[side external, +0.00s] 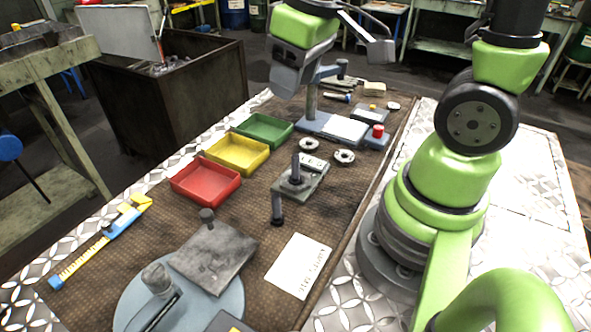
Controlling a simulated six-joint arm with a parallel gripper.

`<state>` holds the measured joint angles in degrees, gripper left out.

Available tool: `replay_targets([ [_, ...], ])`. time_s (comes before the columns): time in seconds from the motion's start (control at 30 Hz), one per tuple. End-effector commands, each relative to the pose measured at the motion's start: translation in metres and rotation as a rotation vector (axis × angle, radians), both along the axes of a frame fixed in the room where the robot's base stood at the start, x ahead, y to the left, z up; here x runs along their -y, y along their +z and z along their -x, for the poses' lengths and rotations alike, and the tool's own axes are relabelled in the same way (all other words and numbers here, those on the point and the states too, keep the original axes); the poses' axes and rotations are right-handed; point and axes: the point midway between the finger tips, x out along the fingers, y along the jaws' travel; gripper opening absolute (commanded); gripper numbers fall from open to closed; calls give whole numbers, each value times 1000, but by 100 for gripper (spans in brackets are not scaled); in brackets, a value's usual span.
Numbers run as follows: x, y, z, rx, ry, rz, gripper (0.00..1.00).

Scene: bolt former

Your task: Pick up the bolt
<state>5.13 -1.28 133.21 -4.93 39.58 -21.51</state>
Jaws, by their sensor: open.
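A dark bolt (277,208) stands upright on the brown mat, in front of a small grey block. Another upright dark pin (296,166) stands in that block (312,182); I cannot tell whether it is a bolt too. My gripper (335,68) is at the top of the view, well above and behind the standing bolt. It is open, with nothing seen between its jaws. The picture's top edge cuts off part of my arm, and the exact shape of the fingertips is hard to make out.
Red (205,181), yellow (238,153) and green (264,130) trays line the left side. A grey plate (214,257) and round blue-grey base (190,305) stand in front. A white card (299,264), two metal rings (344,156) and a post stand (342,129) are near the bolt. A caliper (100,241) lies at left.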

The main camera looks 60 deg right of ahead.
Motion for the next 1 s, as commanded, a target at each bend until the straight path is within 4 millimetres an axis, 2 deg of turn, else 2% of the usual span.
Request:
replay_targets([
  [0.03, 5, -17, -6, -55, 43, 18, 46],
  [0.1, 11, -38, -13, -111, 109, 38, 46],
  [0.3, 22, -81, -19, -219, 249, 62, 46],
  [0.7, 25, -131, -19, -248, 292, 65, 46],
  [1.0, 27, -157, -15, -249, 289, 64, 46],
])
